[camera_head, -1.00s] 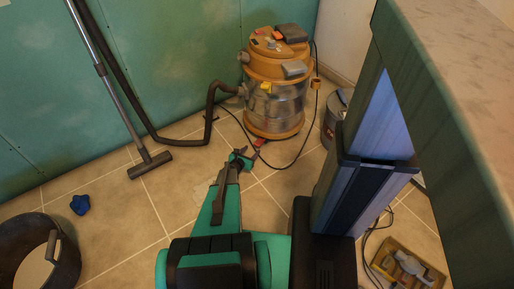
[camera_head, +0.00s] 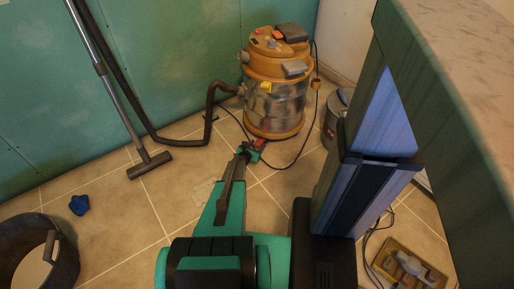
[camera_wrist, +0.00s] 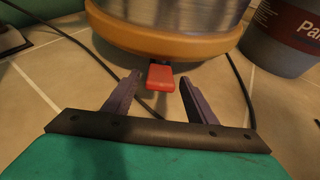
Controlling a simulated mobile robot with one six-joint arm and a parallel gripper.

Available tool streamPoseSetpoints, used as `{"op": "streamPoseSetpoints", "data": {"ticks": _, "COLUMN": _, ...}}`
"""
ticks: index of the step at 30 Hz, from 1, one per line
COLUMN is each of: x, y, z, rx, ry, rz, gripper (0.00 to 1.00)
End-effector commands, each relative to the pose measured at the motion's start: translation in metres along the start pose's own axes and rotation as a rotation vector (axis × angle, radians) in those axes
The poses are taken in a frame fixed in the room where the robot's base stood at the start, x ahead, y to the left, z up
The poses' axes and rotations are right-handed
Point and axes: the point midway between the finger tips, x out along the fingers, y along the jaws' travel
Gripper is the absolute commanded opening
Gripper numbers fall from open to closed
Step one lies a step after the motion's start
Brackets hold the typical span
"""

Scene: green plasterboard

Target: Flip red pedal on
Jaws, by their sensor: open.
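The red pedal (camera_wrist: 160,77) sticks out from under the orange base rim of the vacuum in the wrist view. It lies just beyond my gripper (camera_wrist: 166,88), roughly centred between the two fingertips. The fingers are spread apart with nothing between them near the palm. In the head view my gripper (camera_head: 247,150) is low in front of the vacuum (camera_head: 275,95), an orange-topped machine with a shiny drum. The red pedal (camera_head: 260,143) is partly hidden there by my gripper. I cannot tell whether the pedal is touched.
A black cable (camera_head: 303,150) runs on the tiles beside the vacuum. A paint bucket (camera_wrist: 290,35) stands right of it. A hose and floor nozzle (camera_head: 150,165) lie left.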

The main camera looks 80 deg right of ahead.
Motion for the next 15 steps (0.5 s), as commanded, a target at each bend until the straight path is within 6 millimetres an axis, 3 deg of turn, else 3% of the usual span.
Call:
{"op": "streamPoseSetpoints", "data": {"ticks": 8, "x": 0.0007, "y": -0.0001, "z": 0.0004, "rx": 0.000, "ry": 0.000, "rz": 0.000, "gripper": 0.52}}
{"op": "streamPoseSetpoints", "data": {"ticks": 15, "x": 0.0007, "y": -0.0003, "z": 0.0004, "rx": 0.000, "ry": 0.000, "rz": 0.000, "gripper": 0.14}}
